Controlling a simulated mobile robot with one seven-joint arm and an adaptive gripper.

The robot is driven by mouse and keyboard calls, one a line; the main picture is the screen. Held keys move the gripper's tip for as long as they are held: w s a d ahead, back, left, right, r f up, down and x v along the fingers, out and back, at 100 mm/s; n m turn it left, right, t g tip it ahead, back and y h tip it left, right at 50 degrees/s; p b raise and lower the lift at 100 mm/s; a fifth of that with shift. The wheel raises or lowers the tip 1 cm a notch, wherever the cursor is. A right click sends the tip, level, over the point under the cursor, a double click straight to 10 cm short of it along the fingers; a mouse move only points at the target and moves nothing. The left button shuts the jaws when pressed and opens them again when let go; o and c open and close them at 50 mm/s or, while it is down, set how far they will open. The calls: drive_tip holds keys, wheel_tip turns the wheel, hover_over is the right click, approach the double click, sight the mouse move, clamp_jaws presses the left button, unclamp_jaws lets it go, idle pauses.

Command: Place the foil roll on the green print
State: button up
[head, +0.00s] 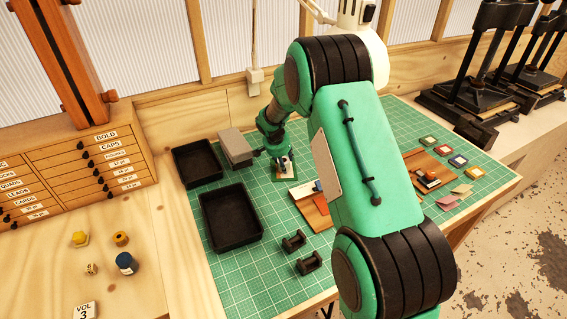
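My gripper (284,163) is small in the head view, at the far middle of the green cutting mat (265,290). It points down over a small green print with a pale border (291,180). The gripper hides part of the print. Its fingers are too small to tell open from shut, or whether they hold anything. Contact with the print cannot be told. I cannot make out a foil roll for certain; my large arm covers the middle of the mat.
Two black trays (204,223) and a grey block (235,147) stand left of the gripper. Two dark holders (308,263) sit in front. A wooden board (314,208) lies partly behind my arm. Several coloured pads (443,150) lie at right. The mat's front left is clear.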

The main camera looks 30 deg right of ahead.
drive_tip(key=shift+f, duration=0.1)
drive_tip(key=o, duration=1.3)
drive_tip(key=shift+c, duration=0.2)
drive_tip(key=p+v, duration=0.1)
drive_tip(key=v, duration=1.1)
